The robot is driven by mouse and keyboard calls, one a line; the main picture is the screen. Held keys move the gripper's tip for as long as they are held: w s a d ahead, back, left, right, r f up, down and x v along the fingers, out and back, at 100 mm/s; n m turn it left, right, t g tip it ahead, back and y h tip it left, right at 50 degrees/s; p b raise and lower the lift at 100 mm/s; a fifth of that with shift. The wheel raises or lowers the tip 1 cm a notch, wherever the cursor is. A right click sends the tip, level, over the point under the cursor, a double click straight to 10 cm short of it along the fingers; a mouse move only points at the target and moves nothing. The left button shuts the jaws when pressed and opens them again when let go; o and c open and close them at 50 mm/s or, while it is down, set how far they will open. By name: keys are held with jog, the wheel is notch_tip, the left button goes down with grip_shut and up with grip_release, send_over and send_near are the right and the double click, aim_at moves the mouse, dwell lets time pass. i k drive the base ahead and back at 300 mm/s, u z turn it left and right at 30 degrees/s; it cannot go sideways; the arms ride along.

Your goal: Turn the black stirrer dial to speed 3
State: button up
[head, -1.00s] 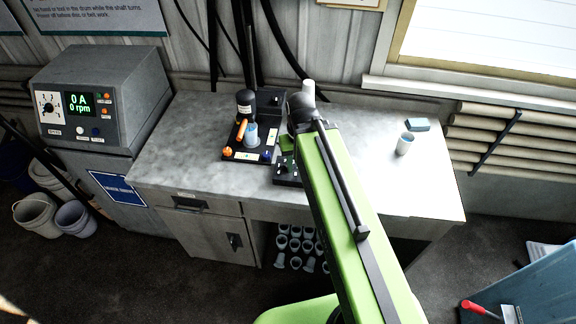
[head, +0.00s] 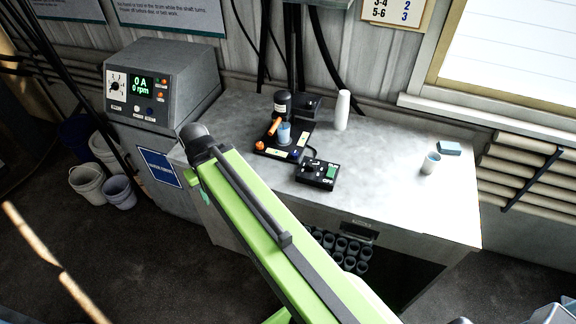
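The grey control cabinet (head: 165,85) at the left has a white dial face with a small black knob (head: 117,87). Its pointer setting is too small to read. The green display (head: 144,86) beside it reads 0 A and 0 rpm. On the bench, a small black box (head: 317,174) has a green patch, OFF lettering and dark controls too small to make out. I cannot tell which of these is the stirrer dial. My arm reaches up to the left, its dark end in front of the bench's left end, below and right of the cabinet. My gripper's fingers do not show.
A black stand (head: 283,104) with an orange handle and blue cup is on the bench (head: 385,185). Buckets (head: 87,184) sit on the floor at left.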

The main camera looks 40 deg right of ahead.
aim_at(312, 166)
jog(key=u, duration=0.1)
jog(key=k, duration=1.4)
jog(key=z, duration=0.8)
jog(key=i, duration=1)
